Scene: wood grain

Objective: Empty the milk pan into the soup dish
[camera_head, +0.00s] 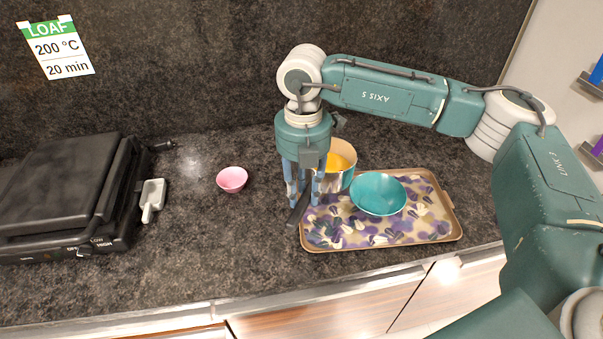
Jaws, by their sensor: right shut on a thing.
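The milk pan (342,181) is a pale metal pan with yellow-orange contents (340,162). The soup dish (378,194) is a teal bowl on the tray, just right of the pan, and looks empty. My left gripper is not in view.
The tray (440,236) has a tan rim and a purple floral pattern. A small pink bowl (232,180) stands left of the pan. The dark counter between grill and tray is mostly clear.

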